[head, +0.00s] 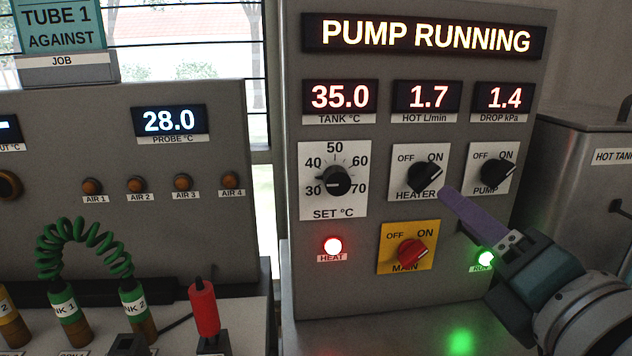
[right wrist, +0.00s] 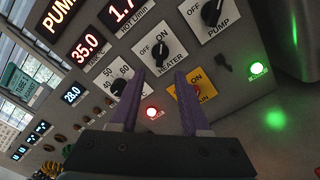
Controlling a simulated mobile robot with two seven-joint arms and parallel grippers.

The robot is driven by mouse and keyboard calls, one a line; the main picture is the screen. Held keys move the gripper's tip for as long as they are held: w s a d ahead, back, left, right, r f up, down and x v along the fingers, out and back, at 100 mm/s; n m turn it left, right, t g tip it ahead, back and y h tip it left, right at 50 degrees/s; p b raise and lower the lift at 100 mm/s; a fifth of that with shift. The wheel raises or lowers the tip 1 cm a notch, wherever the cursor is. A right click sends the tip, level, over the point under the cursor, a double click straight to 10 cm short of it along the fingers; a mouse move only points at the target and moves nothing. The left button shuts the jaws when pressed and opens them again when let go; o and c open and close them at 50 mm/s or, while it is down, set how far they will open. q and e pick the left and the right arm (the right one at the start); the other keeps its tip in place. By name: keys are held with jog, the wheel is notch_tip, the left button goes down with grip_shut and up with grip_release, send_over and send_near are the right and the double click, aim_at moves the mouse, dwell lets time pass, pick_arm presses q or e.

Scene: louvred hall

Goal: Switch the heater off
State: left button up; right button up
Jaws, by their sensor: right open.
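The heater knob (head: 425,177) is a black rotary knob on a white plate marked OFF and ON, and its pointer is turned toward ON at upper right. It also shows in the right wrist view (right wrist: 161,51). The red heat lamp (head: 333,246) is lit, also in the right wrist view (right wrist: 152,112). My right gripper (head: 446,193) has purple fingers, reaching in from the lower right to the heater plate's lower right corner. In the right wrist view its open, empty fingers (right wrist: 159,76) point at the knob; contact cannot be told. My left gripper is not in view.
The pump knob (head: 496,171) is close on the right. The red main knob (head: 411,251) is just below, and the set temperature dial (head: 335,181) is left. The green run lamp (head: 487,259) is lit. The display (head: 425,36) reads PUMP RUNNING; the tank display (head: 340,97) reads 35.0.

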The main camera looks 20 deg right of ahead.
aim_at(429, 181)
jog(key=shift+p+x, duration=0.3)
jog(key=shift+x, duration=4.3)
jog(key=shift+s+d, duration=0.1)
jog(key=shift+d, duration=0.05)
jog(key=shift+c, duration=0.3)
grip_shut()
